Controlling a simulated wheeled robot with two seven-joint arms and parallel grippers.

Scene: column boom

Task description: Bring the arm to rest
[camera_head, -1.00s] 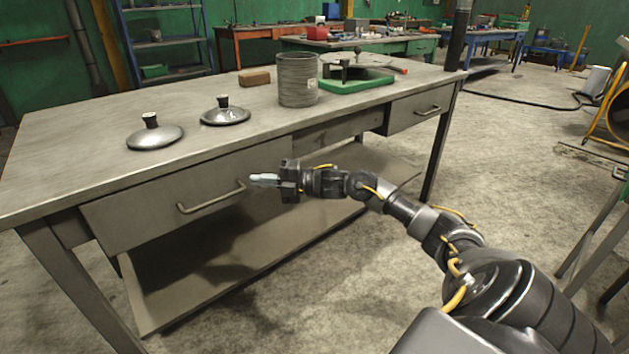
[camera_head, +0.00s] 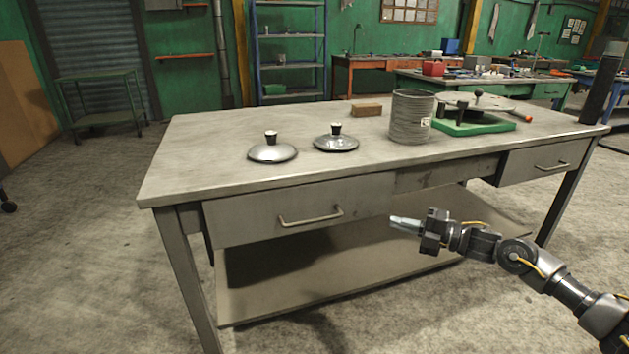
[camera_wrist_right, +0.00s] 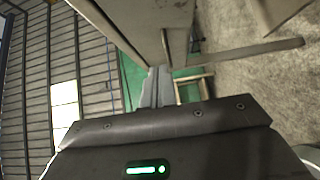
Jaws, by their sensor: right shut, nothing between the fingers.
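My right gripper (camera_head: 404,223) is in the head view, in front of the workbench (camera_head: 215,160) and below its top. Its fingers are shut and empty, pointing left. It is apart from the left drawer (camera_head: 300,207) and to the right of that drawer's handle. The shut fingertips also show in the right wrist view (camera_wrist_right: 157,85), with the bench edge close above them in the picture. My right arm reaches in from the lower right. My left gripper is in neither view.
On the bench stand two lids with knobs (camera_head: 272,152) (camera_head: 336,143), a brown block (camera_head: 367,110), a ribbed metal can (camera_head: 410,117) and a green-based device (camera_head: 475,124). A lower shelf (camera_head: 330,280) spans under the bench. The floor in front and at left is clear.

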